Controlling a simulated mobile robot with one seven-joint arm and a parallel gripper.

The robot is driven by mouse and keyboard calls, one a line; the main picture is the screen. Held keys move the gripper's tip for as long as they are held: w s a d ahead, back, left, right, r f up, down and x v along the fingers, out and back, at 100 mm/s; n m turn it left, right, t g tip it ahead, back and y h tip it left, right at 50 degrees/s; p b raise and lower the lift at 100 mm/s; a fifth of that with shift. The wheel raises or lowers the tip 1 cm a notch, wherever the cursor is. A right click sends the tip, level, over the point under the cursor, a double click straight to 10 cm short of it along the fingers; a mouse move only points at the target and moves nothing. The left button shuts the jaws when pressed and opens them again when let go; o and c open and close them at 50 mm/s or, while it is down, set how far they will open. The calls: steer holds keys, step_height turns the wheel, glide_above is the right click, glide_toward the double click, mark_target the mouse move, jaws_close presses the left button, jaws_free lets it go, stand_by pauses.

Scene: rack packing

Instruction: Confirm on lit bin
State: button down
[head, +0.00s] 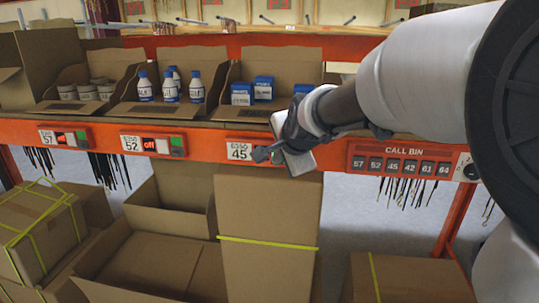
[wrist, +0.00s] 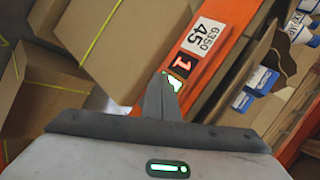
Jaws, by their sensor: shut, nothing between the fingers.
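Bin 45's label (head: 239,151) is on the orange shelf rail in the head view. In the wrist view the 45 label (wrist: 203,37) is beside a black display (wrist: 187,62) showing a lit "1" and a bright green button (wrist: 178,84). My gripper (head: 272,154) is shut and empty in front of this unit, hiding its display and button from the head view. In the wrist view the shut fingertips (wrist: 165,80) overlap the green button's edge; I cannot tell whether they touch it. Bin 52's display (head: 149,144) reads "off".
Blue-and-white boxes (head: 242,94) sit in the bin above, with white bottles (head: 171,86) and grey-white tubs (head: 87,91) further left. A call-bin panel (head: 405,163) is right of my gripper. Cardboard cartons (head: 267,200) stand below the rail.

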steer(key=shift+w, duration=0.4)
stand_by(0.4)
stand_by(0.4)
steer(key=shift+s+a, duration=0.1)
steer(key=shift+s, duration=0.75)
steer(key=shift+s+a, duration=0.25)
steer(key=shift+s, duration=1)
steer(key=shift+s+a, duration=0.2)
steer(key=shift+s, duration=1)
